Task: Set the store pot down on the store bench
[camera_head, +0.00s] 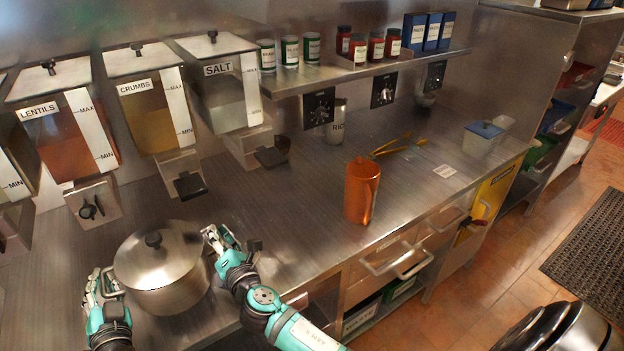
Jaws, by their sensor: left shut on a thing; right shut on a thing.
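The store pot (165,262) is a steel pot with its lid and a dark knob on, at the lower left in the head view. It is upright over the store bench (300,215), a steel counter. Whether its base touches the bench is hard to tell. My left gripper (108,288) is shut at the pot's left side, where a handle shows. My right gripper (218,240) is shut at the pot's right side; the handle there is hidden by the fingers.
Dispensers for lentils (62,115), crumbs (150,95) and salt (222,82) hang behind the pot. An orange jug (361,190) stands mid-bench. Yellow tongs (390,146) and a clear tub (482,140) are further right. Bare bench lies between pot and jug.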

